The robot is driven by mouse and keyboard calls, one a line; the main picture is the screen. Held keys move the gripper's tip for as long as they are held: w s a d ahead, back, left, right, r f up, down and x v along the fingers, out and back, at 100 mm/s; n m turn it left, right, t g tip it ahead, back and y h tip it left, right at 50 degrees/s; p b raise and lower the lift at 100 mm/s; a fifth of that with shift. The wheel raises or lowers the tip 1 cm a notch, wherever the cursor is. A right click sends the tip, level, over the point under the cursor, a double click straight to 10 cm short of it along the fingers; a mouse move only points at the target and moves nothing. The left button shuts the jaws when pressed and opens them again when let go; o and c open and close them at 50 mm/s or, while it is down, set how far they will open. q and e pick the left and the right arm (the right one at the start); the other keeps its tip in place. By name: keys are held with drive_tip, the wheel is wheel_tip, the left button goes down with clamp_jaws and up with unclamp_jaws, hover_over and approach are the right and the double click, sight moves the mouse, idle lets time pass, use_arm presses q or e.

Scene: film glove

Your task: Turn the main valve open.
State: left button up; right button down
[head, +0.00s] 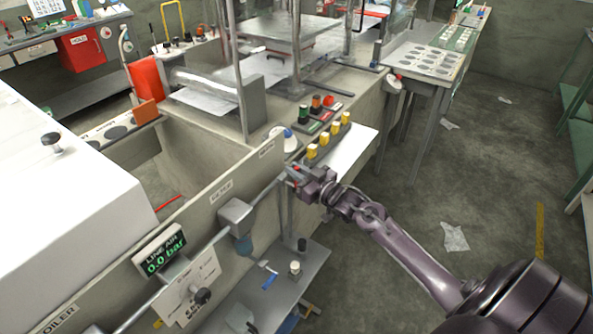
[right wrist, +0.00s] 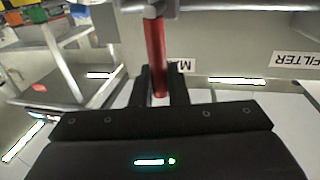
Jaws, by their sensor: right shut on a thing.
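The main valve's red handle (right wrist: 156,48) hangs from a grey pipe fitting at the top of the right wrist view and stands crosswise to the pipe. My right gripper (right wrist: 161,88) has its two dark fingers shut around the handle's free end. In the head view my right gripper (head: 297,177) is at the right end of the pipe along the concrete wall and hides most of the valve; only a little red shows. The line air display (head: 163,251) reads 0.0 bar. My left gripper is not in view.
A filter (head: 236,215) and a regulator panel with a black knob (head: 202,296) sit along the pipe to the left. Yellow and coloured buttons (head: 328,138) stand on the bench just behind my gripper. A low grey shelf (head: 290,287) lies below.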

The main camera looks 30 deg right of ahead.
drive_tip(key=shift+s+a+f+n+t+y+b, duration=0.15)
drive_tip(key=shift+s+a+f+n+y+b, duration=0.5)
drive_tip(key=shift+n+b, duration=2.3)
drive_tip(key=shift+s+a+f+n+t+y+b, duration=0.2)
drive_tip(key=shift+a+f+n+y+b, duration=0.6)
drive_tip(key=shift+a+f+n+b, duration=2)
drive_tip(key=shift+s+d+r+n+t+y+b, duration=0.15)
drive_tip(key=shift+s+d+n+y+b, duration=0.45)
drive_tip(key=shift+n+b, duration=2.5)
drive_tip(key=n+p, duration=0.2)
drive_tip(key=shift+w+a+n, duration=0.1)
drive_tip(key=shift+w+n, duration=0.15)
drive_tip(key=shift+n, duration=0.1)
drive_tip(key=c, duration=1.5)
unclamp_jaws()
drive_tip(key=shift+v, duration=3.9)
